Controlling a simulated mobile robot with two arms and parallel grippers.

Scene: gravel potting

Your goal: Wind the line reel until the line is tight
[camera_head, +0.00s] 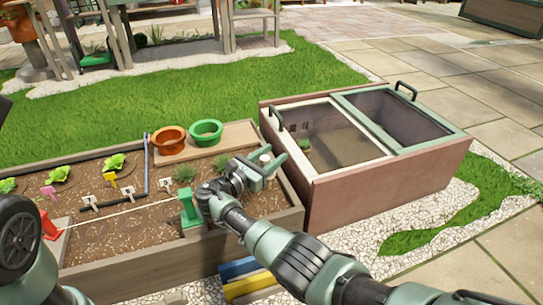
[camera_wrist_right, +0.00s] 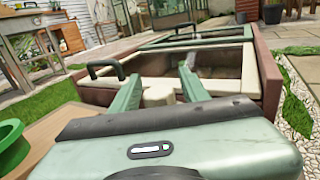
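A pale line (camera_head: 130,209) runs above the soil from a red peg (camera_head: 48,226) at the left to a green upright piece (camera_head: 188,208) in the bed. It looks nearly straight; how tight it is cannot be told. My right gripper (camera_head: 266,162) is over the bed's right end with its fingers apart. A cream round knob (camera_head: 265,158) lies between the fingertips; in the right wrist view the knob (camera_wrist_right: 158,94) shows between the two green fingers (camera_wrist_right: 160,90), with no clear contact. I cannot tell whether it belongs to the reel. My left gripper is out of view.
A wooden planter bed (camera_head: 130,283) holds seedlings and labels. Orange (camera_head: 169,140) and green (camera_head: 206,132) pots stand at its back edge. A cold frame (camera_head: 390,190) with black handles stands close on the right. Blue and yellow pieces (camera_head: 245,280) lie in front.

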